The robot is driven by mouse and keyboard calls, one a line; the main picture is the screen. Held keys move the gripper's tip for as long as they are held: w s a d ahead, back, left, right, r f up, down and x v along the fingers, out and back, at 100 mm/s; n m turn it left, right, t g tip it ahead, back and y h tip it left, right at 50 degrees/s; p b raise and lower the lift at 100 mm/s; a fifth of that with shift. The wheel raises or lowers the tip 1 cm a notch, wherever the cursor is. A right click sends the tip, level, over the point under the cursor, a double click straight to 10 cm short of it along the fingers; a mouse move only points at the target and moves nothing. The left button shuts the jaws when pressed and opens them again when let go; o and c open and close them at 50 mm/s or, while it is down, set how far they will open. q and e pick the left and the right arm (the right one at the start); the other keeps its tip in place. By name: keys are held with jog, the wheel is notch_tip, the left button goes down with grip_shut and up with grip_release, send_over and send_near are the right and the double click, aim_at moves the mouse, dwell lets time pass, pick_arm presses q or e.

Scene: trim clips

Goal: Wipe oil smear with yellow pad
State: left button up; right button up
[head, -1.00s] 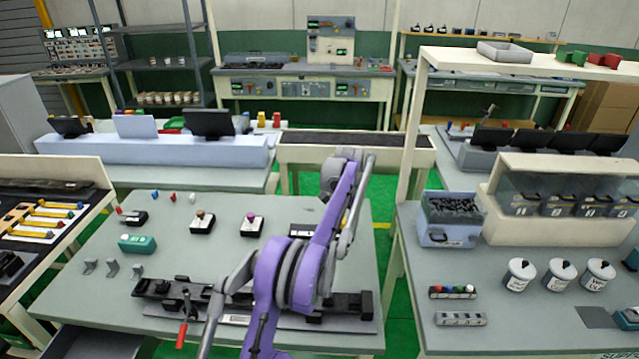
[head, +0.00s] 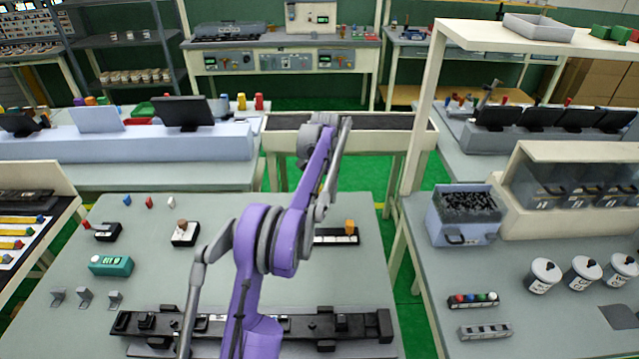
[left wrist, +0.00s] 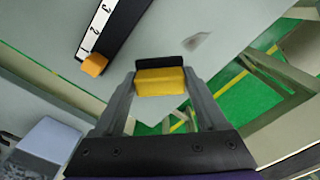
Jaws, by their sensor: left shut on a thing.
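My left gripper (left wrist: 160,88) is shut on the yellow pad (left wrist: 160,83), which has a black backing along its far side. The pad is held between both fingers over the grey workbench (left wrist: 215,20), near the bench edge. I cannot tell whether it touches the surface. A faint darker patch that looks like the oil smear (left wrist: 197,40) lies on the bench beyond the pad, a little to the right. In the head view my purple arm covers the middle of the bench; pad and smear cannot be made out there. My right gripper is not in view.
A black strip with numbered white labels (head: 330,237) and an orange block (head: 350,227) lie right of my arm. A long black fixture (head: 355,326) crosses the bench front. A teal box (head: 110,265) and a brown-buttoned box (head: 185,233) stand to the left.

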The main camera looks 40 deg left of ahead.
aim_at(324, 216)
pick_arm(q)
jog(key=shift+d+f+b, duration=0.1)
jog(key=shift+f+b, duration=0.3)
jog(key=shift+f, duration=0.6)
jog(key=shift+f+b, duration=0.75)
jog(key=shift+f, duration=1.2)
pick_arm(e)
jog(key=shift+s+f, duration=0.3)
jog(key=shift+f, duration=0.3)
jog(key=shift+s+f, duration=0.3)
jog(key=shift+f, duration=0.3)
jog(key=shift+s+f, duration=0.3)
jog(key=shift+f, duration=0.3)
pick_arm(q)
jog(key=shift+f+b, duration=0.4)
jog(key=shift+f, duration=0.6)
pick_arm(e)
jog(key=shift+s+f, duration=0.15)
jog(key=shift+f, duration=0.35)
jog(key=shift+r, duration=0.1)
